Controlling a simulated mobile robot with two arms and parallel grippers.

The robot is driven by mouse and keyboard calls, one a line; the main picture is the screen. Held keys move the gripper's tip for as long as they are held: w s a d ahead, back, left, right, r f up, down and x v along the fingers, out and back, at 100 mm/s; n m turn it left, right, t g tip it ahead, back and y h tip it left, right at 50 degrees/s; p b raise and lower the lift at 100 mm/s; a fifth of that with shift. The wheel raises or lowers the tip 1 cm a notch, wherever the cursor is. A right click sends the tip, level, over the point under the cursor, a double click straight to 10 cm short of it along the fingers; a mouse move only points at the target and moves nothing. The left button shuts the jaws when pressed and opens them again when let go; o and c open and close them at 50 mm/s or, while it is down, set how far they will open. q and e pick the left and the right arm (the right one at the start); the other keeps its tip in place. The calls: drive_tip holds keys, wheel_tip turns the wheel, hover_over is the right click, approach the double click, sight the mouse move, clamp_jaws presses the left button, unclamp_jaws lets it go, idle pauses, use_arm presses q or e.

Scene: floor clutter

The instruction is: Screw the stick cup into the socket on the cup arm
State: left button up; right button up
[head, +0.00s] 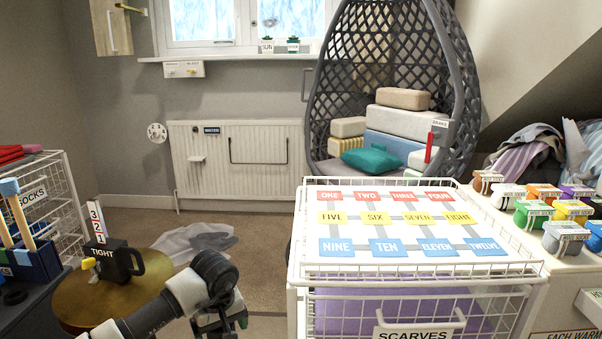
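A black mug-shaped piece (118,262) with a side handle stands on a round wooden stool top (75,302) at the lower left. It bears a TIGHT label, a yellow tab and an upright 3-2-1 scale. I cannot tell whether it is the stick cup or part of the cup arm; no socket or thread is clearly visible. My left gripper (224,322) is low in the picture, right of the stool and apart from the black piece. My own arm hides its fingertips, so its opening is unclear. My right gripper is out of view.
A white wire basket unit (537,268) with numbered cards on top fills the right front. A dark blue caddy (38,262) with sticks stands left of the stool. Crumpled translucent sheeting (192,241) lies on the carpet behind my arm. A hanging chair (318,120) is behind.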

use_arm(q)
drive_tip(key=c, duration=1.1)
drive_tip(key=shift+s+f, duration=0.1)
drive_tip(key=shift+f, duration=0.1)
